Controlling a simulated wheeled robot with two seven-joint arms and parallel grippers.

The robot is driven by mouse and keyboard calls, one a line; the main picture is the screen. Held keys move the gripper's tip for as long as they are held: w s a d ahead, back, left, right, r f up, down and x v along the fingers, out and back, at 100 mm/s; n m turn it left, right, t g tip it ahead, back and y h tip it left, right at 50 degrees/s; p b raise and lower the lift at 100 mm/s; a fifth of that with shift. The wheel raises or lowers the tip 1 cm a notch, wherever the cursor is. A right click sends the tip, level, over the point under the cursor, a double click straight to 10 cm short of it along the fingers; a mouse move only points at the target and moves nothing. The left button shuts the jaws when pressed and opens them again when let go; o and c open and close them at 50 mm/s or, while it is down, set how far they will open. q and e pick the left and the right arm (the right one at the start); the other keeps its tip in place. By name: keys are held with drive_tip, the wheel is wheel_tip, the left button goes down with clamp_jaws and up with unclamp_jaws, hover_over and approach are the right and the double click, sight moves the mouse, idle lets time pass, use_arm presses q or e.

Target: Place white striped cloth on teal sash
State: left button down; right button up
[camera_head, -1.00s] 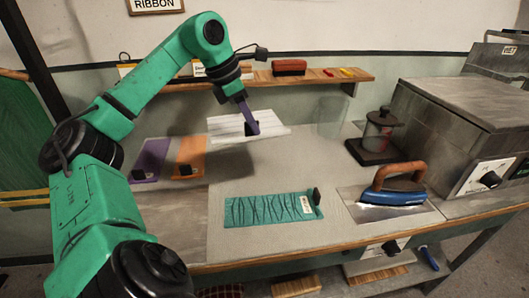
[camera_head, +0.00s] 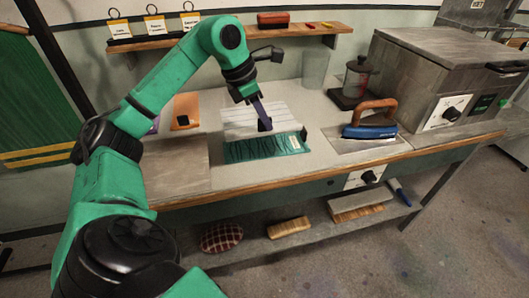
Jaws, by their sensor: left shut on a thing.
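The white striped cloth (camera_head: 238,120) is in the grip of my left gripper (camera_head: 264,121), which is shut on its dark tab. The cloth is spread flat and lies just behind the teal sash (camera_head: 255,151) in the picture, its front edge at the sash's back edge. I cannot tell whether the cloth touches the sash or hangs a little above it. The sash lies on the pale bench top, with dark wavy lines, a white label and a black tab at its right end. My right gripper is not in view.
A blue iron (camera_head: 370,132) with a brown handle stands to the right of the sash. An orange sash (camera_head: 185,107) lies at the left, a purple one partly hidden by my arm. A clear cylinder (camera_head: 315,68), a lidded jar (camera_head: 357,75) and a grey metal box (camera_head: 425,65) stand behind.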

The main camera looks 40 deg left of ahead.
use_arm(q)
drive_tip(key=f+b, duration=0.1)
drive_tip(key=f, duration=0.2)
drive_tip(key=f+b, duration=0.1)
drive_tip(key=f, duration=0.2)
drive_tip(key=f+b, duration=0.1)
drive_tip(key=f, duration=0.2)
drive_tip(key=shift+s+d+f, duration=0.2)
drive_tip(key=shift+s, duration=0.05)
drive_tip(key=shift+f, duration=0.2)
drive_tip(key=shift+r, duration=0.15)
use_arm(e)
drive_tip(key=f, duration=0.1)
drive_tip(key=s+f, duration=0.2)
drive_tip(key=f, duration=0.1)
use_arm(q)
drive_tip(key=c, duration=0.9)
unclamp_jaws()
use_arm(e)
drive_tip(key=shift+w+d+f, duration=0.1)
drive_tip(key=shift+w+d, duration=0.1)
